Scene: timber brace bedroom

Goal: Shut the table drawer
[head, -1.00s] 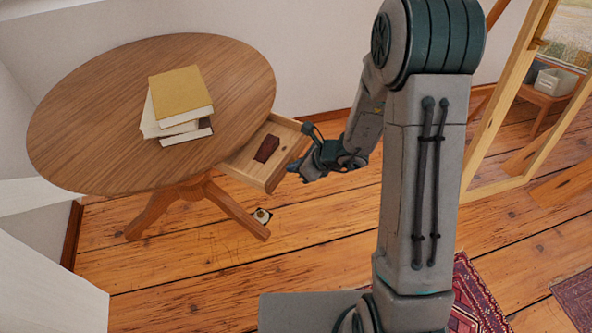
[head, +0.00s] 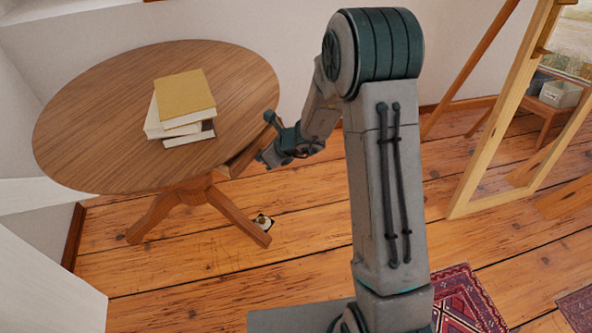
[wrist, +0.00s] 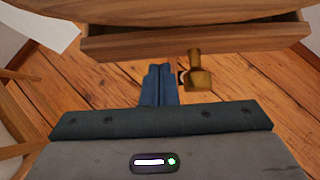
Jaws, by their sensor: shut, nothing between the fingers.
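The drawer (head: 238,161) sits under the round wooden table (head: 95,120), at its right side, and is almost fully in. In the wrist view its wooden front (wrist: 125,44) runs across the top, just below the tabletop edge, with a narrow dark gap above it. A brass knob (wrist: 199,74) stands out from the front. My gripper (head: 264,159) is at the drawer front; in the wrist view its blue fingers (wrist: 158,84) are together and empty, left of the knob. I cannot tell whether the fingertips touch the front.
A stack of books (head: 182,105) lies on the tabletop. A small round item (head: 263,221) is on the floor near a table leg (head: 236,220). A wooden easel-like frame (head: 490,140) stands at the right, and a patterned red rug (head: 465,297) lies at lower right.

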